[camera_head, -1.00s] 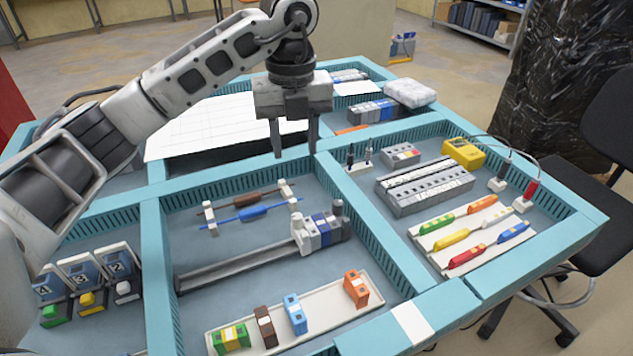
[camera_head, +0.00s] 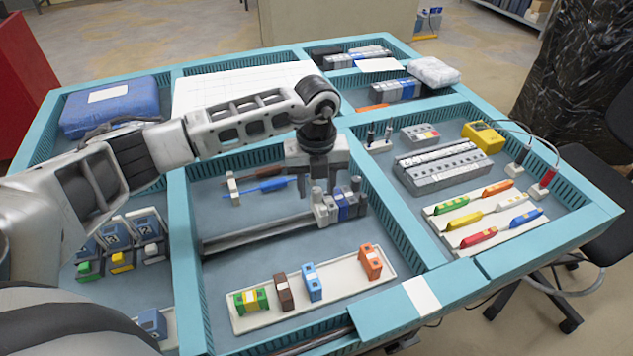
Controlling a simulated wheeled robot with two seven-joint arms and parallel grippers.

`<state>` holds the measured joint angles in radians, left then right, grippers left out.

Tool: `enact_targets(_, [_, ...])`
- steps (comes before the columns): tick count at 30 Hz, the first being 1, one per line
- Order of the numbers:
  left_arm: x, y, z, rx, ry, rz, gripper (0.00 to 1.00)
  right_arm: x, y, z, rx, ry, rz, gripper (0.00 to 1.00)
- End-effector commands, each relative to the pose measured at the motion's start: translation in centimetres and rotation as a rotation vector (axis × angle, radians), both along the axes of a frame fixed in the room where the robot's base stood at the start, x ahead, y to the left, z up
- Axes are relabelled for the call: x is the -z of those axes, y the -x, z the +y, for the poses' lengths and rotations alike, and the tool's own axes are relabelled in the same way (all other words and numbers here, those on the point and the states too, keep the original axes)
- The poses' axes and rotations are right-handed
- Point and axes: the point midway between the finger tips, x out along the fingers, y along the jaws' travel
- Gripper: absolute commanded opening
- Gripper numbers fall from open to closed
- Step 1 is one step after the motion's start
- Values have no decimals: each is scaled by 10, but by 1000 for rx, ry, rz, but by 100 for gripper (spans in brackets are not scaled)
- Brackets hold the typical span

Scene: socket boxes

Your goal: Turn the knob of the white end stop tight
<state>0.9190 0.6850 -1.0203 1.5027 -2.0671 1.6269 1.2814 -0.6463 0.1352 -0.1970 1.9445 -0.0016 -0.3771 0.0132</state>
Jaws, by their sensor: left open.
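The white end stop (camera_head: 321,212) sits on the dark rail (camera_head: 250,240) in the front middle compartment, at the left end of a short row of modules. Its knob (camera_head: 316,194) stands upright on top. Blue and grey modules (camera_head: 344,207) stand right beside it, and a second, grey knob (camera_head: 355,183) rises at the right end of the row. My left gripper (camera_head: 320,188) points down just above and behind the row, open, with its fingers spread to either side of the white end stop's knob. I cannot tell whether they touch it. My right gripper is not in view.
A white tray (camera_head: 240,324) with green, brown, blue and orange blocks lies in front of the rail. Brown and blue pieces (camera_head: 265,186) on a holder lie behind it, partly hidden by my gripper. Teal dividers (camera_head: 185,250) border the compartment.

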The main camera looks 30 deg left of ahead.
Motion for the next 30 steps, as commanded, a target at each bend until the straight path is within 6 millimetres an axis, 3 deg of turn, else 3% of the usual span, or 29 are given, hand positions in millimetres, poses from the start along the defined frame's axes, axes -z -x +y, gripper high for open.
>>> enact_targets(8, [2, 0, 0, 0, 0, 1, 41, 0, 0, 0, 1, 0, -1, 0])
enact_targets(12, [2, 0, 0, 0, 1, 1, 5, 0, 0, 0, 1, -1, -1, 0])
enact_targets(13, [2, 0, 0, 0, 1, 1, 0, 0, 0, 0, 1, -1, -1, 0])
enact_targets(23, [2, 0, 0, 25, 0, 0, 0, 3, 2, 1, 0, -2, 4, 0])
enact_targets(30, [3, -1, 0, 145, 0, -1, 0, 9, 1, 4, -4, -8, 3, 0])
